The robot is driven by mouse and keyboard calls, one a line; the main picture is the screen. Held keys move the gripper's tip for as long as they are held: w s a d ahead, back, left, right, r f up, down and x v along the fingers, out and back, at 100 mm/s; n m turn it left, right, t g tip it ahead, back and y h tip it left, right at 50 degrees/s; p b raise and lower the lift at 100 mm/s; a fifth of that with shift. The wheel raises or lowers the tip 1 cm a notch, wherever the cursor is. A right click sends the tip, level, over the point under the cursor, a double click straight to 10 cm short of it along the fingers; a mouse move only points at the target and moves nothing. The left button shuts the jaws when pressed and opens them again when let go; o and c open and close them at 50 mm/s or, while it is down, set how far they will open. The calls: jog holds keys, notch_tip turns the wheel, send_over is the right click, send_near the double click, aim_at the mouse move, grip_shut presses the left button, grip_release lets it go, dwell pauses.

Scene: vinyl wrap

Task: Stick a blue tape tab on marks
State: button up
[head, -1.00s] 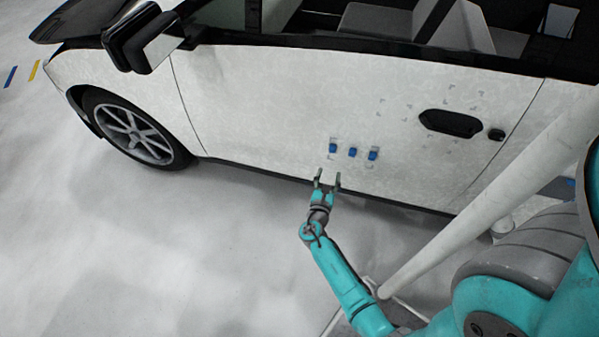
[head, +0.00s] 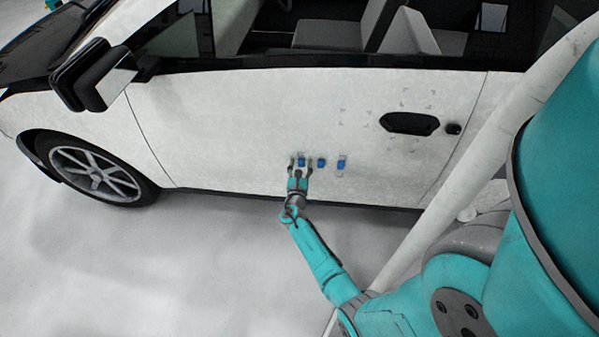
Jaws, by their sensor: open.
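Three blue tape tabs sit in a row low on the white car door (head: 230,130): a left tab (head: 302,162), a middle tab (head: 321,163) and a right tab (head: 342,164). Small grey corner marks (head: 404,96) show on the door around the handle, with no blue on them. My gripper (head: 300,163) is open, its two fingers pointing up at the door on either side of the left tab. I cannot tell whether the fingers touch the tab or the door.
The black door handle (head: 409,123) is right of and above the tabs. A white pole (head: 460,150) slants across the right side. The side mirror (head: 92,75) juts out at upper left, above the front wheel (head: 95,174). The pale floor (head: 170,270) at lower left is clear.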

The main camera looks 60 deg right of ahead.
jog(key=shift+d, duration=0.15)
grip_shut()
jog(key=c, duration=0.7)
grip_release()
jog(key=shift+c, duration=0.2)
grip_shut()
jog(key=shift+s+a, duration=0.25)
jog(key=shift+a, duration=0.4)
jog(key=v, duration=0.6)
jog(key=shift+a, duration=0.4)
